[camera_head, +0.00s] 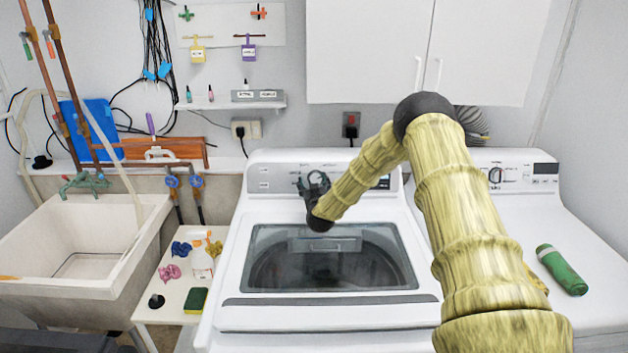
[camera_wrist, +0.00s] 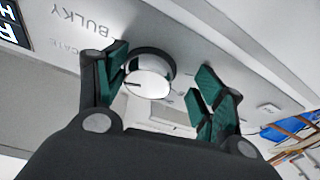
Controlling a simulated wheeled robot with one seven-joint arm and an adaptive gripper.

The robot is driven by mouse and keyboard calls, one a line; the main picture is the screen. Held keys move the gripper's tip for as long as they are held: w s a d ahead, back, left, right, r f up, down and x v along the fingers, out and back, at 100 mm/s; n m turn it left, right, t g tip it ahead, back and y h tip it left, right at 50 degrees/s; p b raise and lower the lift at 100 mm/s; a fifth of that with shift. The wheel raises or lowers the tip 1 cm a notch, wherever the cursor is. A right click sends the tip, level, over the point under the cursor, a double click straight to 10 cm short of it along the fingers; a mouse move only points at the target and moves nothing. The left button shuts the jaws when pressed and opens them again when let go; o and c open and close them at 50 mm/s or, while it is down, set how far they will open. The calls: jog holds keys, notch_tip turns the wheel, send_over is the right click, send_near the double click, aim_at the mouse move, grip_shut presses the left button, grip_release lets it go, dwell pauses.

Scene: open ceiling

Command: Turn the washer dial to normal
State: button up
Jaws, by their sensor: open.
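The washer (camera_head: 235,270) is the white top-loading machine with a glass lid in the middle of the head view. Its dial is hidden or hard to make out behind my gripper (camera_head: 314,184) at the control panel (camera_head: 272,172). In the wrist view, the round dial (camera_wrist: 148,84) has a pale face and a dark rim. My gripper (camera_wrist: 161,72) is open, with one green-padded finger on either side of the dial. The left finger is close to the dial's rim; I cannot tell whether it touches. The word "BULKY" (camera_wrist: 100,22) shows upside down on the panel.
A sink (camera_head: 75,245) and a small table (camera_head: 165,312) with several items are on the left. A wall cabinet (camera_head: 425,50) hangs above.

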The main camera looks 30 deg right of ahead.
jog(key=shift+w+d+r, duration=0.1)
jog(key=shift+d+r, duration=0.1)
jog(key=shift+d, duration=0.15)
jog(key=shift+r, duration=0.2)
jog(key=shift+s+r, duration=0.7)
jog(key=shift+s, duration=0.3)
jog(key=shift+w+a+f, duration=0.15)
jog(key=shift+w+f, duration=0.5)
jog(key=shift+w, duration=0.15)
jog(key=c, duration=0.9)
jog(key=shift+s+d, duration=0.2)
jog(key=shift+d, duration=0.2)
jog(key=shift+c, duration=0.6)
jog(key=shift+a, duration=0.3)
jog(key=shift+d+n+y+b, duration=0.15)
jog(key=shift+n+y+b, duration=0.15)
jog(key=shift+n, duration=0.3)
jog(key=n+y+b, duration=0.2)
jog(key=n+b, duration=0.1)
jog(key=n, duration=0.2)
jog(key=shift+n, duration=0.3)
jog(key=shift+n+y+b, duration=0.8)
jog(key=shift+n+b, duration=0.1)
jog(key=shift+n, duration=0.9)
jog(key=shift+s+n, duration=0.1)
jog(key=shift+n, duration=0.2)
